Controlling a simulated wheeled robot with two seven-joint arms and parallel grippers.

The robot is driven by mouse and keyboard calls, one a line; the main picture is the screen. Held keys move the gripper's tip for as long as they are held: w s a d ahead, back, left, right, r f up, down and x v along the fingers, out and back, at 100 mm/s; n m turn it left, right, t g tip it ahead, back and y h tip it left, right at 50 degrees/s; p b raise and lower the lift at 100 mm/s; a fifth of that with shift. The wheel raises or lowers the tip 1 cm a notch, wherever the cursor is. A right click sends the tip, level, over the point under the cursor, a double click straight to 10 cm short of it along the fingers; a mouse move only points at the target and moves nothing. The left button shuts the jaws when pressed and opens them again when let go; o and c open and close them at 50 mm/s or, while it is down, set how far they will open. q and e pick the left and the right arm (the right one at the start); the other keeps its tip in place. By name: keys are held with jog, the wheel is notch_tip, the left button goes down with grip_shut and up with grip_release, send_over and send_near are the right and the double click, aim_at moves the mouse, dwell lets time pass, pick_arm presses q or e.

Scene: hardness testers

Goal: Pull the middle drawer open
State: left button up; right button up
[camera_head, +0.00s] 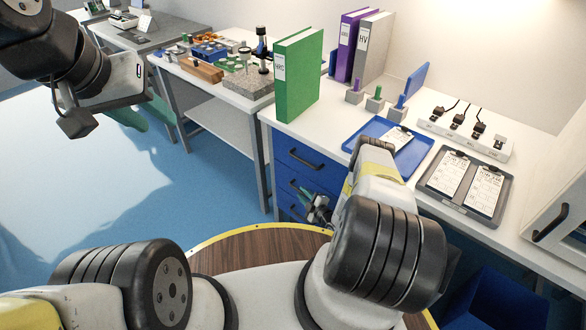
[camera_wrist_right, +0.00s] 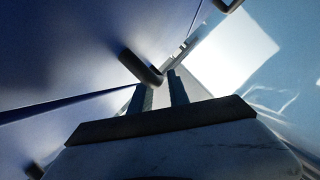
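The blue drawer unit (camera_head: 284,150) stands under the white bench. Its top drawer has a dark bar handle (camera_head: 305,160). The middle drawer (camera_head: 283,178) is shut, its handle partly hidden by my right gripper (camera_head: 310,192). In the right wrist view, a dark handle (camera_wrist_right: 140,68) on a blue front lies just ahead of the two fingertips (camera_wrist_right: 160,82). Those fingers are apart with a visible gap; I cannot tell whether the handle's end lies between them.
On the bench above stand a green binder (camera_head: 298,78), a blue tray (camera_head: 365,131) and a dark tray with clipboards (camera_head: 449,202). A power strip (camera_head: 466,134) lies behind. Blue floor (camera_head: 200,180) is free left of the drawers.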

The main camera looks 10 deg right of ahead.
jog(key=shift+x, duration=1.05)
jog(key=shift+c, duration=0.4)
grip_shut()
jog(key=shift+s+f, duration=0.1)
